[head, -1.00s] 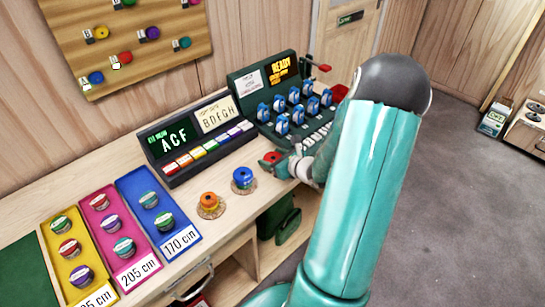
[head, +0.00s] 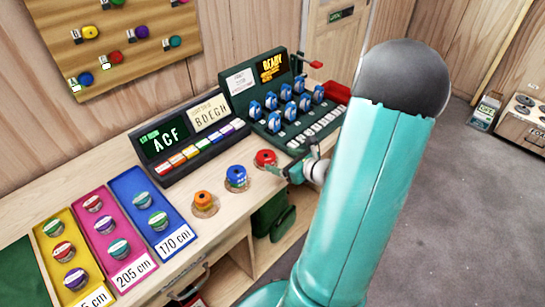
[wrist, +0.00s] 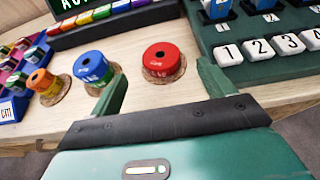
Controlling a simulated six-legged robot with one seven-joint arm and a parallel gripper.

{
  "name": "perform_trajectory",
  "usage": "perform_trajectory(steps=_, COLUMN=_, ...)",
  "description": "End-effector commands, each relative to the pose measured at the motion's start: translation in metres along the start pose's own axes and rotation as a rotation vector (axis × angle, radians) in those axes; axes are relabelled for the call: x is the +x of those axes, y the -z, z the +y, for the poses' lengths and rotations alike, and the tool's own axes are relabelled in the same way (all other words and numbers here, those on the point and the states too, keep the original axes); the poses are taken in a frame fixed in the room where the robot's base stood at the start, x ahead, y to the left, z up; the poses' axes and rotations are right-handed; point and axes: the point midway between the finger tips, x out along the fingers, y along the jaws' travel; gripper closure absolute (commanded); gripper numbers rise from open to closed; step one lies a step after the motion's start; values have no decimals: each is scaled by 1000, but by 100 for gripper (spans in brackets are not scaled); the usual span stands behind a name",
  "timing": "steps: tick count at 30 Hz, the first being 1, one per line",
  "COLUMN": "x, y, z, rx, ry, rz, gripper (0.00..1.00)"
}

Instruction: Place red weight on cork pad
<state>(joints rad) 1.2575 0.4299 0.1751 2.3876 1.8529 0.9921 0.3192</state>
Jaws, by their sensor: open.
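The red weight (head: 265,158) is a short red cylinder with a dark hole in its top. It stands upright on a round cork pad near the table's front edge, and the wrist view shows it clearly (wrist: 161,58). The cork pad's rim (wrist: 172,77) shows around its base. My gripper (head: 284,172) is open just to the right of the weight in the head view. In the wrist view my spread fingers (wrist: 162,68) lie on the near side of the weight, apart from it, with nothing between them.
A blue weight (head: 236,176) and an orange weight (head: 203,199) stand on their own cork pads to the left. A dark console (head: 190,140) with coloured keys and a green machine (head: 282,105) with blue switches stand behind. Coloured trays (head: 165,240) hold several weights.

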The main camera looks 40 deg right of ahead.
Motion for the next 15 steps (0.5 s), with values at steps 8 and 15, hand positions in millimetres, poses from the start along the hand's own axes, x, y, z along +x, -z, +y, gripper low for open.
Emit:
perform_trajectory(steps=8, x=-32, y=0, z=0, rx=0, ry=1, rz=0, gripper=19)
perform_trajectory(steps=15, x=-30, y=-7, z=10, rx=-44, ry=-34, rz=6, gripper=19)
